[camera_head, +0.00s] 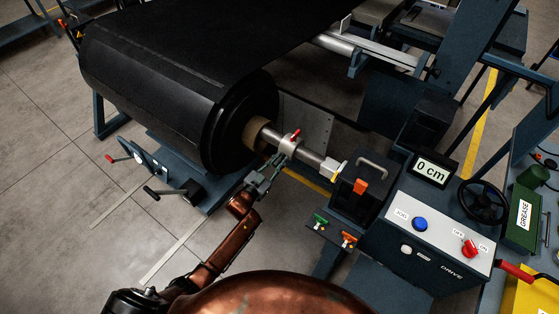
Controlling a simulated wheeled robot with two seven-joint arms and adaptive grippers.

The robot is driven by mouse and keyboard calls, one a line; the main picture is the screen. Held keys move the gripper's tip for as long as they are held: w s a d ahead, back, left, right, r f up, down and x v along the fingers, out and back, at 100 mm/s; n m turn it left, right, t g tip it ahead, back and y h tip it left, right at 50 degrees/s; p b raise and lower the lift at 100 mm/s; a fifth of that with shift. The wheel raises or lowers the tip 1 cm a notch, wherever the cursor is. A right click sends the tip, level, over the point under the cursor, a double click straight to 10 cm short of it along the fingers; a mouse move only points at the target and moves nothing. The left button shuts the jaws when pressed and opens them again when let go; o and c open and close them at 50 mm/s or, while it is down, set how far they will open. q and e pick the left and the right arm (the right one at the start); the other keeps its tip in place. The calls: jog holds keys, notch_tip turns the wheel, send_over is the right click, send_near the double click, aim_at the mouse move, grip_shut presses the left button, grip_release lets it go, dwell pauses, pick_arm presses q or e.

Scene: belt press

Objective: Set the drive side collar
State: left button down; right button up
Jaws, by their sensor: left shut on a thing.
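The collar (288,144) is a pale metal ring with a red handle (296,134) on top. It sits around the steel shaft (309,157), between the black roll (215,118) and the drive housing (362,185). My left gripper (277,162) reaches up from below and is shut on the collar, at its near lower side. The fingertips partly hide that side of the collar. My right gripper is not in view.
Green and orange clamps (334,229) lie on a small shelf below the shaft. A black handwheel (482,201) stands at the right.

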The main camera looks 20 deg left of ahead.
pick_arm(q)
jog(key=w+a, duration=0.1)
jog(key=a, duration=0.2)
jog(key=w+a, duration=0.1)
jog(key=a, duration=0.2)
jog(key=w+a+b, duration=0.1)
jog(key=a, duration=0.3)
jog(key=shift+w+f, duration=0.1)
jog(key=shift+w, duration=0.25)
jog(key=shift+w+a, duration=0.15)
jog(key=shift+a, duration=0.35)
jog(key=shift+r, duration=0.2)
jog(key=c, duration=1.8)
grip_release()
jog(key=shift+f, duration=0.1)
jog(key=v, duration=0.8)
